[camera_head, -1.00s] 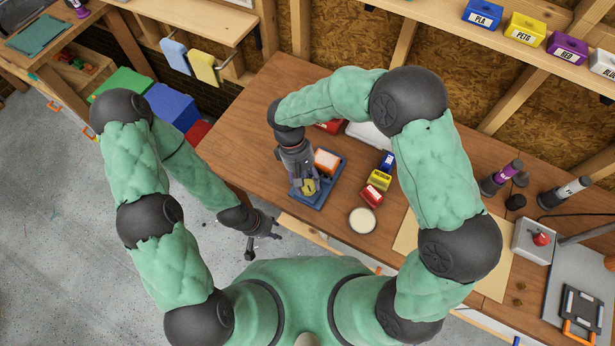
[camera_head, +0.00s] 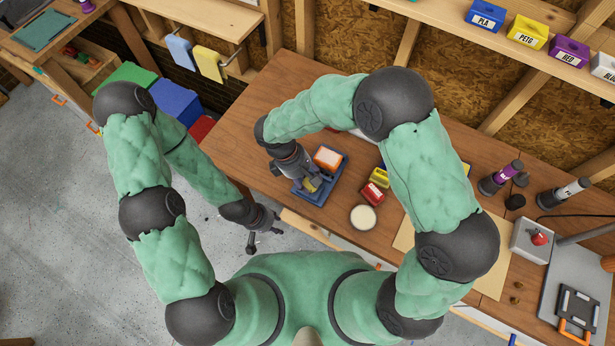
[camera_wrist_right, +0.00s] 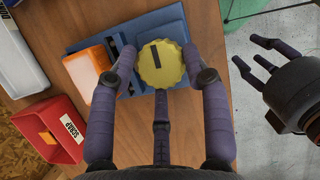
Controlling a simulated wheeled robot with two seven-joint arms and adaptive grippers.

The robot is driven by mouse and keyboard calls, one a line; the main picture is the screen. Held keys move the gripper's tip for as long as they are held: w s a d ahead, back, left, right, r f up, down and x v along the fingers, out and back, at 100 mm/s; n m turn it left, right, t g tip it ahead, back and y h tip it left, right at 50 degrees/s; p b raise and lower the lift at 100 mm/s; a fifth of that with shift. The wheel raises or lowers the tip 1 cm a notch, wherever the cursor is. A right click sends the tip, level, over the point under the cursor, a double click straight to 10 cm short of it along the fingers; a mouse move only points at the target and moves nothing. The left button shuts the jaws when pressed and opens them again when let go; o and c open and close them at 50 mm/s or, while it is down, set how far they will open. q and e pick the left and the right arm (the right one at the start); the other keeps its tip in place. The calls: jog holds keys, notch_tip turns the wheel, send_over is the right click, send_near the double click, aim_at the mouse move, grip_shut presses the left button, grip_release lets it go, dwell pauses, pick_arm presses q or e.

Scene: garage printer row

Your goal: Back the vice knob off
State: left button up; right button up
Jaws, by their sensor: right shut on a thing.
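The vice (camera_head: 335,186) is a blue block on the wooden bench, with an orange-and-white piece (camera_head: 327,157) in it. Its round yellow knob (camera_wrist_right: 161,66) has a ridged rim and a dark line on its face. My right gripper (camera_wrist_right: 160,54) is shut on the knob, one finger on each side and a third below it. In the head view the right hand partly hides the knob (camera_head: 309,185). My left gripper (camera_head: 258,243) hangs off the bench's front edge, empty, with fingers spread; it also shows in the right wrist view (camera_wrist_right: 252,62).
A red scrap bin (camera_wrist_right: 48,131) stands near the vice. Red (camera_head: 373,193) and yellow (camera_head: 379,177) small boxes and a round cream-topped thing (camera_head: 363,217) are right of it. A control box with a red button (camera_head: 539,239) stands farther right. Grey floor is open at left.

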jog(key=shift+s+d+f, duration=0.15)
jog(key=shift+s, duration=0.15)
jog(key=o, duration=1.1)
jog(key=shift+w+r, duration=0.15)
jog(key=shift+r, duration=0.05)
jog(key=shift+w+a+r, duration=0.1)
jog(key=shift+a+r, duration=0.1)
jog(key=shift+r, duration=0.1)
jog(key=v, duration=1.1)
